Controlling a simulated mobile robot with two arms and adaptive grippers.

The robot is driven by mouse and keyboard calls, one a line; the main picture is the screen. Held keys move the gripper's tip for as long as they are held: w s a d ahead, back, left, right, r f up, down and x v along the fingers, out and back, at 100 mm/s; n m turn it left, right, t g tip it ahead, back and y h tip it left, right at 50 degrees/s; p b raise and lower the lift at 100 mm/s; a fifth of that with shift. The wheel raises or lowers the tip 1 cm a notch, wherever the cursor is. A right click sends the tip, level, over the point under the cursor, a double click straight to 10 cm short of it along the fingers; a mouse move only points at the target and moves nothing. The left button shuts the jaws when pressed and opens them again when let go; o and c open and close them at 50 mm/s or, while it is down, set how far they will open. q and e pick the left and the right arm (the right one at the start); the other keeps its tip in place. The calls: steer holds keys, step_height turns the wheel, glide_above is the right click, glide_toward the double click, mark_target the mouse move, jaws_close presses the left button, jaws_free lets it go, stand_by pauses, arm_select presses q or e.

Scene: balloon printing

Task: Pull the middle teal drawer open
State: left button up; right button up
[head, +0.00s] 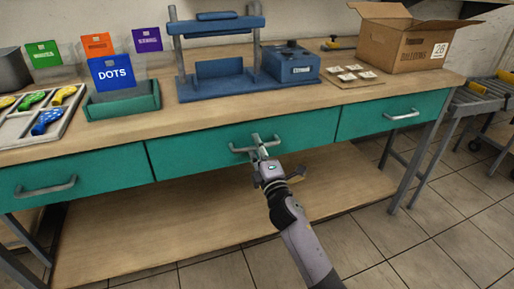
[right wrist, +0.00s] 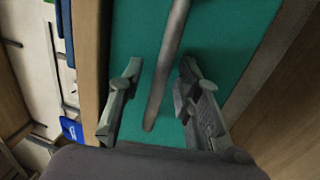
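The middle teal drawer (head: 205,153) sits shut under the wooden worktop, flush with the drawers beside it. Its grey bar handle (head: 240,150) runs across the front. My right gripper (head: 258,146) is at the handle, seen from above. In the right wrist view the handle (right wrist: 166,65) passes between the two fingers of my right gripper (right wrist: 158,88). The fingers are spread, with a gap on both sides of the bar. My left gripper is not in view.
A left teal drawer (head: 95,168) and a right teal drawer (head: 370,118) flank the middle one. On the worktop stand a blue press (head: 215,85), a green bin (head: 122,104) and a cardboard box (head: 405,42). A lower wooden shelf (head: 180,225) lies below the drawers.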

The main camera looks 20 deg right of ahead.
jaws_close()
stand_by(0.8)
